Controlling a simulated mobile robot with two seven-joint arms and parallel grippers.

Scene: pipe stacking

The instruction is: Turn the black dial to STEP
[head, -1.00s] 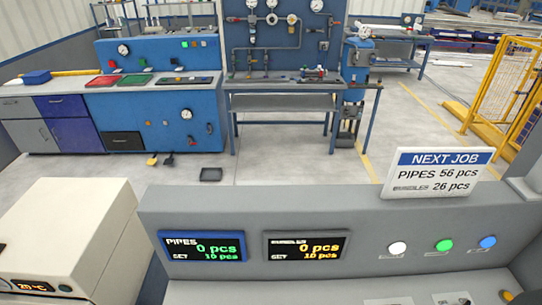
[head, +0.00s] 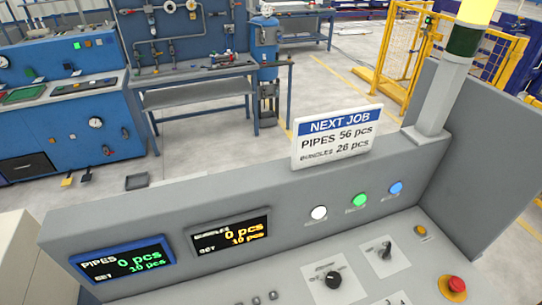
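A round black dial (head: 333,279) sits on a white label plate on the sloping grey console, low in the head view right of centre. The lettering around it is too small to read, so I cannot tell its setting. A second, smaller dark switch (head: 385,251) sits on another white plate up and to the right. Neither of my grippers is in view, and nothing touches the dials.
A red emergency button (head: 456,284) and a small yellow button (head: 420,230) are at the right. White (head: 319,212), green (head: 359,200) and blue (head: 396,188) lamps line the back panel. The PIPES display (head: 124,262) shows 0 pcs, SET 10. The NEXT JOB sign (head: 337,138) reads PIPES 56 pcs.

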